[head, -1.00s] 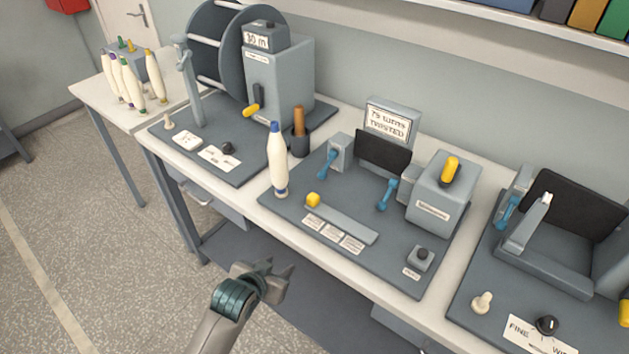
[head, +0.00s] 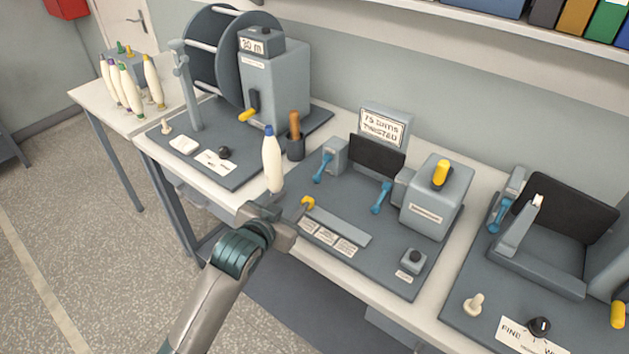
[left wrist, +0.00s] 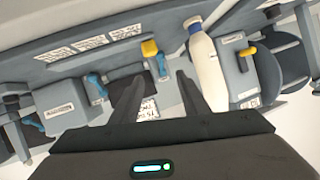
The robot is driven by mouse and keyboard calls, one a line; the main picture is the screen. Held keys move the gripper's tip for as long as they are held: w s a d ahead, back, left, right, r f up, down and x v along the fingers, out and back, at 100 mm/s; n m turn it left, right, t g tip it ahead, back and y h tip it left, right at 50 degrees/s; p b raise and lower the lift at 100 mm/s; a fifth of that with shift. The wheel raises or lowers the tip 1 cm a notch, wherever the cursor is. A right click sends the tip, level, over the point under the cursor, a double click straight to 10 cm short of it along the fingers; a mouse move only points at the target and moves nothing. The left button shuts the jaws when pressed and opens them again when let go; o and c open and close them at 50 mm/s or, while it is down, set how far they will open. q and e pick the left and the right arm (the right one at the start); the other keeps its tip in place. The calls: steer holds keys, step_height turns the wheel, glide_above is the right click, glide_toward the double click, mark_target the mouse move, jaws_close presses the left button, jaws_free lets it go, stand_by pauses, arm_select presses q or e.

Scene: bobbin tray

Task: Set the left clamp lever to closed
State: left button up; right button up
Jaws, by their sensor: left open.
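The left clamp lever (head: 322,168) is a blue lever on the small grey clamp block at the left of the middle board. It hangs down and forward from its block. In the left wrist view the blue lever (left wrist: 161,65) shows between and beyond the fingertips. A second blue lever (head: 381,197) sits on the right clamp, and it also shows in the left wrist view (left wrist: 97,84). My left gripper (head: 290,217) is open and empty over the board's front left edge, near the yellow knob (head: 308,202) and apart from the lever. My right gripper is not in view.
A white bobbin (head: 271,160) with a blue tip stands upright close to my left gripper. Behind it is a dark cup (head: 295,147) with a brown handle. A grey box (head: 436,200) with a yellow lever stands at the right of the board. A sign (head: 384,125) stands behind.

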mark_target(315, 180)
arm_select(q)
steer(key=shift+a, duration=0.1)
steer(key=shift+w+f, duration=0.1)
steer(key=shift+x, duration=0.8)
steer(key=p+x, duration=0.3)
steer(key=x, duration=1)
steer(key=shift+w, duration=0.1)
steer(key=shift+p+x, duration=0.4)
steer(key=shift+x, duration=0.8)
steer(key=shift+c, duration=1.1)
jaws_close()
